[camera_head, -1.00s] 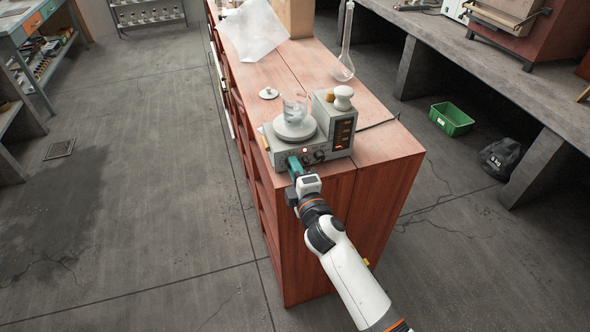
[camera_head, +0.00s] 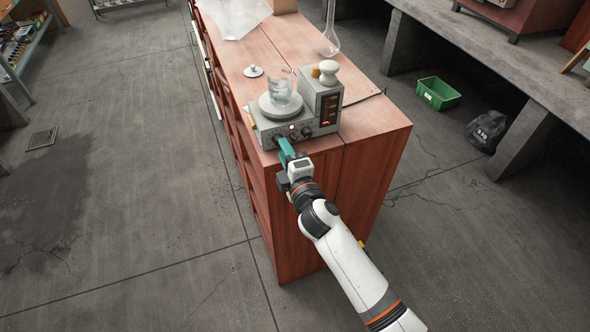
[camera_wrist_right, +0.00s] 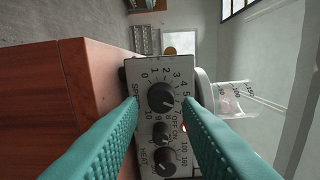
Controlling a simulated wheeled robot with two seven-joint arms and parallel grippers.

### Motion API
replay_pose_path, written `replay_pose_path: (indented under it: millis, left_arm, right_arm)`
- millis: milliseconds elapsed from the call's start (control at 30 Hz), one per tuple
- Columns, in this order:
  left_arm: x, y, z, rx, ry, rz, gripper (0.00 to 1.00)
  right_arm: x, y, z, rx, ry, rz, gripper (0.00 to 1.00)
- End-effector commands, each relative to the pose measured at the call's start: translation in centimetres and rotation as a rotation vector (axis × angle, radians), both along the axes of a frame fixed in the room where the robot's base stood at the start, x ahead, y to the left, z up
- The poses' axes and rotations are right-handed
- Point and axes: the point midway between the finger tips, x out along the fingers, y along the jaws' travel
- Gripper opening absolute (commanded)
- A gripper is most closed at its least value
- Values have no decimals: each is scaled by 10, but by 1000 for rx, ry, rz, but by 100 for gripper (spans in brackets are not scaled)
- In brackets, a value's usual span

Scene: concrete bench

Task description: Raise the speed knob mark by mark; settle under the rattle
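The grey stirrer hotplate (camera_head: 268,128) stands at the near end of the red-brown cabinet top, with a glass beaker (camera_head: 282,88) on its round plate. In the right wrist view the beaker (camera_wrist_right: 236,98) appears sideways. The front panel there shows the black speed knob (camera_wrist_right: 161,97) inside a numbered scale; I cannot read its pointer surely. A smaller switch knob (camera_wrist_right: 163,131) and the heat knob (camera_wrist_right: 165,161) sit below it. My right gripper (camera_wrist_right: 160,104) is open, its teal fingertips on either side of the speed knob with gaps showing. My left gripper is out of view.
A lit display box (camera_head: 322,103) with a white knobbed piece (camera_head: 328,72) on top adjoins the plate. A small white lid (camera_head: 253,71), a long-necked flask (camera_head: 329,40) and a clear sheet (camera_head: 232,15) lie or stand farther back.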

Motion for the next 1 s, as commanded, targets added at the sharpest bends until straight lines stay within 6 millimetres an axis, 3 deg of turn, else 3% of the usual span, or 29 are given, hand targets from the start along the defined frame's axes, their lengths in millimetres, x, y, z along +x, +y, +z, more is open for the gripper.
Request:
replay_pose_path:
  millis: [200,433,600,1000]
  left_arm:
    - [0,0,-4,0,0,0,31]
    - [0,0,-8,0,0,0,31]
    - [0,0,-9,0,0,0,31]
    - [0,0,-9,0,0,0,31]
  right_arm:
    - [-48,-15,-2,-2,1,2,31]
    - [-83,-27,-2,-1,2,1,31]
    - [-93,-30,-1,0,1,1,31]
    - [-94,-30,0,0,1,0,31]
